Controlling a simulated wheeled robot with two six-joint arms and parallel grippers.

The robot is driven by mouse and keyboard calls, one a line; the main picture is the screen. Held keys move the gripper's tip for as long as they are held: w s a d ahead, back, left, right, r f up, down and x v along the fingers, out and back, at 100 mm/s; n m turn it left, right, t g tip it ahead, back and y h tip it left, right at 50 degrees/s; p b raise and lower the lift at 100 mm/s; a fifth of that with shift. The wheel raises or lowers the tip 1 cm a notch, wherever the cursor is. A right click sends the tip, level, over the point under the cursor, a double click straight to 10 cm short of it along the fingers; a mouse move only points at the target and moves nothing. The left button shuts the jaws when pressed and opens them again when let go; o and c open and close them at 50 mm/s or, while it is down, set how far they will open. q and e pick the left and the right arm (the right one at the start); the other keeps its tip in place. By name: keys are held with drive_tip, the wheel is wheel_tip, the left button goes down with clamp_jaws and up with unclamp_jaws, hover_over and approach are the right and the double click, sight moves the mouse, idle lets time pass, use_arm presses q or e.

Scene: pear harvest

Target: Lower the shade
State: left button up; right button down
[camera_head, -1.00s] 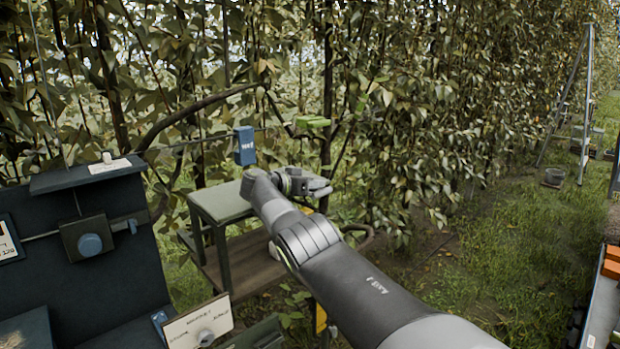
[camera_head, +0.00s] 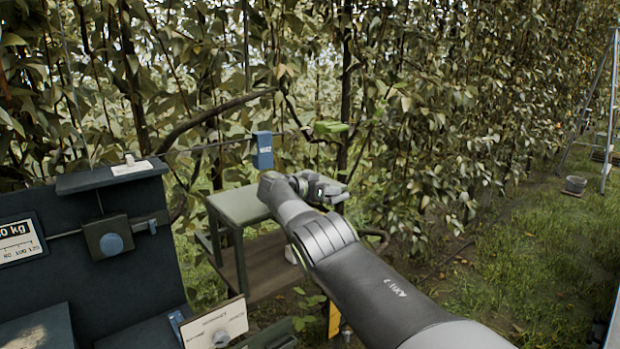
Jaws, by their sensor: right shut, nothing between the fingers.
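My right gripper (camera_head: 328,188) is at the end of my grey arm, which reaches in from the lower right. It is shut and empty, above and beside the right end of the small green table, in front of the leafy hedge. Nothing I can clearly recognise as a shade shows in this view. A blue tag (camera_head: 262,150) and a bright green clip-like piece (camera_head: 330,128) are on the branch and wire behind the gripper, apart from it. My left gripper is not in view.
A green-topped table (camera_head: 243,205) with a lower wooden shelf stands before the hedge. At left is a dark scale cabinet (camera_head: 60,210) with a dial plate (camera_head: 18,240). A white card (camera_head: 215,325) stands at the bottom. A ladder (camera_head: 611,110) and bucket (camera_head: 575,184) are at right; grass between is open.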

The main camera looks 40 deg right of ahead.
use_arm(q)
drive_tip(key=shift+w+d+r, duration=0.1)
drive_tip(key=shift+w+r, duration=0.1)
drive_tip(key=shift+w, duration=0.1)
use_arm(e)
drive_tip(key=a+r, duration=0.6)
drive_tip(key=a, duration=0.3)
drive_tip(key=shift+w+a, duration=0.4)
drive_tip(key=shift+w, duration=0.05)
